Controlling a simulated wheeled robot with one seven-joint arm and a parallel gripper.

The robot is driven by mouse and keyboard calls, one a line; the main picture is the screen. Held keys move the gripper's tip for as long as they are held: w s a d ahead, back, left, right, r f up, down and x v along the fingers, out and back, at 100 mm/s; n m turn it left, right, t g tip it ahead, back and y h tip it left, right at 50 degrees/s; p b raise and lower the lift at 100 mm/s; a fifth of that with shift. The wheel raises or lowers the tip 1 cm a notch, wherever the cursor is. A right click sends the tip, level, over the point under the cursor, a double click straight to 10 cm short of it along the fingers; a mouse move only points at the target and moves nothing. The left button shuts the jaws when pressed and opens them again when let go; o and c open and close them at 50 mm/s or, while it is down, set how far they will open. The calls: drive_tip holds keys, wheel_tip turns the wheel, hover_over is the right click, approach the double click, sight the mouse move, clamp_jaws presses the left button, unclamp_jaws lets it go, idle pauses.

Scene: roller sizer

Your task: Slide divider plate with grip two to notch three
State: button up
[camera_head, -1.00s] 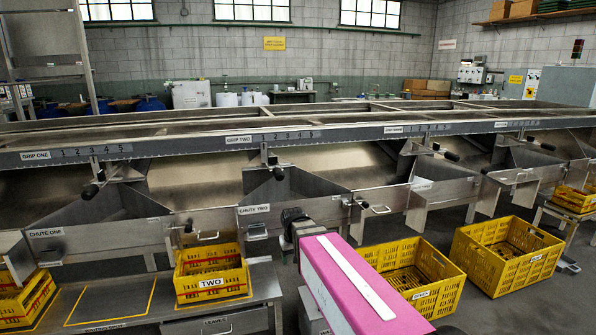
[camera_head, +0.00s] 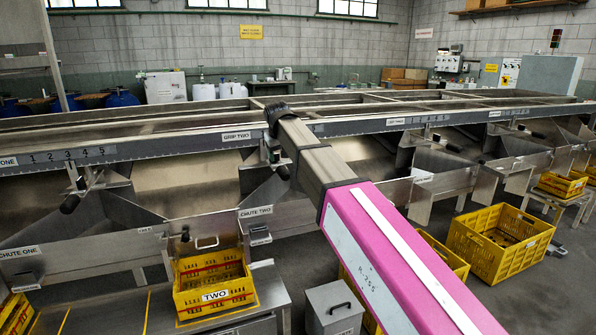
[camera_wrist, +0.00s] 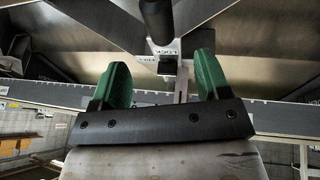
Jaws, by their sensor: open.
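In the wrist view my gripper (camera_wrist: 162,72) is open, its two green fingers apart on either side of a metal clamp block (camera_wrist: 168,50) marked LOCK. A black handle (camera_wrist: 156,20) rises from that block. I cannot see either finger touching it. In the head view the GRIP TWO label (camera_head: 236,135) is on the long rail. Below it are the black knob of grip two (camera_head: 283,172) and a grey divider plate (camera_head: 262,193). My arm crosses in front and hides the numbers right of the label, including notch three. The fingers are hidden there.
The rail (camera_head: 130,148) runs across the machine, with grip one's black knob (camera_head: 70,204) at left. Another yellow crate (camera_head: 500,243) is on the floor at right. A grey bin (camera_head: 333,308) stands below my arm.

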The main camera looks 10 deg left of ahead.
sight(283, 169)
drive_tip(key=x, duration=1)
drive_tip(key=shift+w+f, duration=0.2)
drive_tip(key=shift+f, duration=0.1)
